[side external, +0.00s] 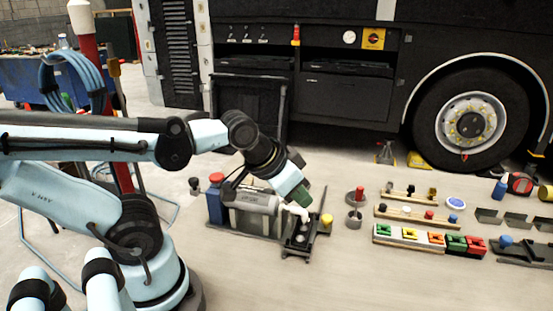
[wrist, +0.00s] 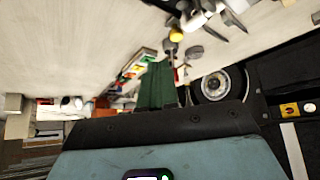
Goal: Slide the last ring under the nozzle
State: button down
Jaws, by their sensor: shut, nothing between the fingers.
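My gripper (side external: 301,196) has green fingers that are shut and empty, pointing down just above a white bent spout (side external: 296,210), which looks like the nozzle. In the wrist view the shut green fingers (wrist: 158,68) show in the middle. The spout leads from a grey cylinder (side external: 255,201) and hangs over a black fixture (side external: 297,250). A yellow knob (side external: 327,219) is on the fixture's right; it also shows in the wrist view (wrist: 176,34). Grey round pieces (side external: 353,222) sit right of the fixture, by a red-topped post (side external: 359,192). I cannot tell which piece is the last ring.
A blue container with a red cap (side external: 216,200) stands left of the cylinder. Wooden racks (side external: 415,215) and a strip of coloured blocks (side external: 410,237) lie to the right. A coach with a large wheel (side external: 468,121) stands behind. The front floor is clear.

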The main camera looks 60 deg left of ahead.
jog(key=c, duration=1.5)
grip_release()
jog(key=shift+w, duration=0.1)
jog(key=shift+o, duration=1.3)
jog(key=shift+w+a+r+m+g, duration=0.1)
jog(key=shift+w+r+m+g, duration=0.15)
jog(key=shift+r+m+g, duration=0.05)
jog(key=o, duration=0.4)
jog(key=w+m+g, duration=0.1)
jog(key=w+r+m+g, duration=0.1)
jog(key=w+a+r+m, duration=0.1)
jog(key=w, duration=0.1)
jog(key=shift+m+g, duration=0.3)
jog(key=shift+g, duration=0.1)
jog(key=m+g, duration=0.4)
jog(key=m, duration=0.1)
send_over(327, 217)
jog(key=f, duration=0.1)
notch_tip(327, 217, down, 12)
jog(key=shift+f, duration=0.15)
grip_shut()
